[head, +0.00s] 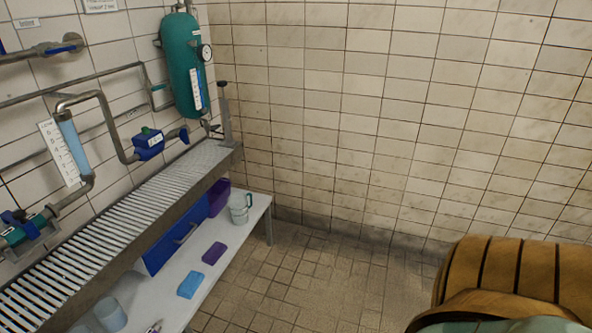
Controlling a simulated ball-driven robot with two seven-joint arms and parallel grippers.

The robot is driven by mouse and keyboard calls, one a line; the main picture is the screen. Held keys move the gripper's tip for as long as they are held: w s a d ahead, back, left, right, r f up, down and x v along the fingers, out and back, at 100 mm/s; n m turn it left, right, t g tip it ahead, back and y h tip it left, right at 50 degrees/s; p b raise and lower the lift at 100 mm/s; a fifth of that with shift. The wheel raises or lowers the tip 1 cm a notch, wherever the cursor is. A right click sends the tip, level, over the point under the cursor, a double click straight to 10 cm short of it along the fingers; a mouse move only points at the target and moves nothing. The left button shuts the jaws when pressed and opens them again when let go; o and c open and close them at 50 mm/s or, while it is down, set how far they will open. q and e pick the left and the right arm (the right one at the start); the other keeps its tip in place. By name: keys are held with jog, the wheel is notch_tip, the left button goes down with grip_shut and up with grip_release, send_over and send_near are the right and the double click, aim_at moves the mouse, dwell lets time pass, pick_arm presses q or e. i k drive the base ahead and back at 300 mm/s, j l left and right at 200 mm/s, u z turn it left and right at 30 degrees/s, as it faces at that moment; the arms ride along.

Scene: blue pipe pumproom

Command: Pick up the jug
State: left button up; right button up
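The jug (239,209) is a small, pale, see-through vessel with a dark teal handle on its right side. It stands upright near the far end of the low white shelf (232,264), in front of a purple container. Neither of my grippers shows in the head view, so I cannot see where they are relative to the jug. Nothing is seen touching the jug.
A purple block (214,253) and a blue block (190,285) lie on the shelf. A pale blue cup (111,315) stands at its near end. The slatted metal rack (118,222) overhangs the shelf's left side.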

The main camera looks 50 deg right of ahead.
aim_at(237, 202)
jog(key=z, duration=1.2)
jog(key=u, duration=0.35)
jog(key=i+l+u, duration=0.7)
jog(key=i+l, duration=0.2)
jog(key=l, duration=0.1)
